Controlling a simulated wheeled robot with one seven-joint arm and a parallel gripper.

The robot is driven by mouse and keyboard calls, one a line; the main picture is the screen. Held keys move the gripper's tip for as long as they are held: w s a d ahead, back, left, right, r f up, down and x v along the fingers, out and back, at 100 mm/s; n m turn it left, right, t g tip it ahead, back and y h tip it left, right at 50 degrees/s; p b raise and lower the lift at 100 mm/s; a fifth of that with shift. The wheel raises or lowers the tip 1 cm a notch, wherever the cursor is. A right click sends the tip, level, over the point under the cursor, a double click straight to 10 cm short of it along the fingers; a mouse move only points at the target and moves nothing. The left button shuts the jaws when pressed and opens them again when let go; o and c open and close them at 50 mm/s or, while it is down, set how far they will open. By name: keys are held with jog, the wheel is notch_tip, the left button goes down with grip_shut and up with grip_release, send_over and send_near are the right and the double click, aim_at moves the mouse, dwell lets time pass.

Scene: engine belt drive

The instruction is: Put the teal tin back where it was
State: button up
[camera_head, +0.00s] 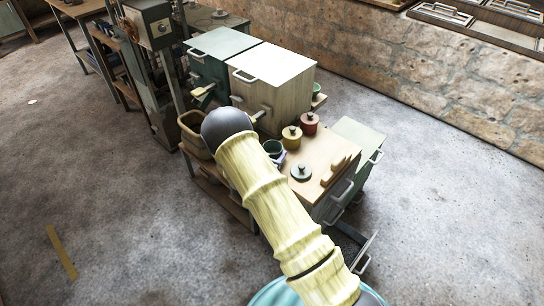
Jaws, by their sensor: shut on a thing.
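The teal tin (273,146) looks dark green and open at the top. It is in the middle of the view, at the left edge of the wooden cabinet top (322,153). My gripper (278,158) shows only as a small greyish-purple part just beside and below it, and it is shut on the tin. The arm hides the rest of the gripper and part of the tin. I cannot tell whether the tin touches the top.
A yellow tin (291,138) and a red tin (309,123) with knobbed lids stand behind on the top. Wooden pieces (338,168) lie at its right. Large white (272,85) and green (212,70) boxes stand behind. A tan bin (193,134) is at the left.

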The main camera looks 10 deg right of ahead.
jog(key=shift+f, duration=0.55)
jog(key=shift+f, duration=0.15)
jog(key=o, duration=1.2)
jog(key=shift+c, duration=0.2)
jog(key=shift+r, duration=0.2)
jog(key=v, duration=1.2)
jog(key=shift+p, duration=0.4)
jog(key=shift+w+r, duration=0.1)
